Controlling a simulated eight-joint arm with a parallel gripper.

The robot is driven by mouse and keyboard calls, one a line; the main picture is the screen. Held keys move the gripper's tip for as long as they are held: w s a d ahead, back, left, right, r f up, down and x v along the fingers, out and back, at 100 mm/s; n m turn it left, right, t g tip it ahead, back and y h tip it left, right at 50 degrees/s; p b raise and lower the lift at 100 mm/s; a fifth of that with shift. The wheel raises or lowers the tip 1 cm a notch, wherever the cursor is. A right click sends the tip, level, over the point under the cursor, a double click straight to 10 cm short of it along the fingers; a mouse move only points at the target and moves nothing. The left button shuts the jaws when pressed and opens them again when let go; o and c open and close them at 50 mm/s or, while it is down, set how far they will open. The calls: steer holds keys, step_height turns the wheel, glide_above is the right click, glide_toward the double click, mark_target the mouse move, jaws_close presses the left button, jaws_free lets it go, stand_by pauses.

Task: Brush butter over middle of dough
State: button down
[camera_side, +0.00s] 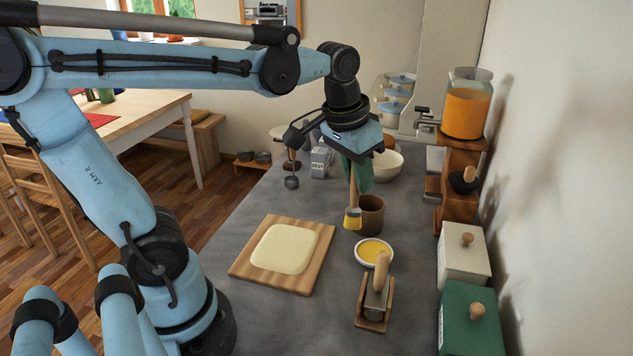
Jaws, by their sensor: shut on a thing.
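My gripper (352,155) points down over the counter and is shut on the wooden handle of a brush (353,208). The brush hangs upright with its yellow bristles down, at the left front of a brown pot (371,218). I cannot tell if they touch. The fingertips are partly hidden by the gripper body. A pale, flat, rounded square of dough (285,248) lies on a wooden board (243,266), left of and nearer than the brush. A white bowl of yellow butter (374,251) stands just in front of the pot, right of the board.
A wooden-handled tool rests in a wooden stand (374,307) in front of the butter bowl. White (463,262) and green (470,320) lidded boxes line the right wall.

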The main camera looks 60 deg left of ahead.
steer(key=s+a+n+y, duration=0.2)
steer(key=s+a+n, duration=0.5)
steer(key=a, duration=0.5)
steer(key=shift+a+f+n, duration=0.5)
steer(key=shift+f, duration=2.95)
steer(key=shift+s+d+f, duration=0.65)
steer(key=shift+s+d, duration=2.15)
steer(key=shift+s, duration=0.25)
steer(key=shift+w+a, duration=2.4)
steer(key=shift+w, duration=0.85)
steer(key=shift+s+d, duration=2.45)
steer(key=shift+d, duration=0.5)
step_height(320, 180, up, 8)
steer(key=shift+s+g, duration=0.15)
steer(key=shift+g, duration=0.25)
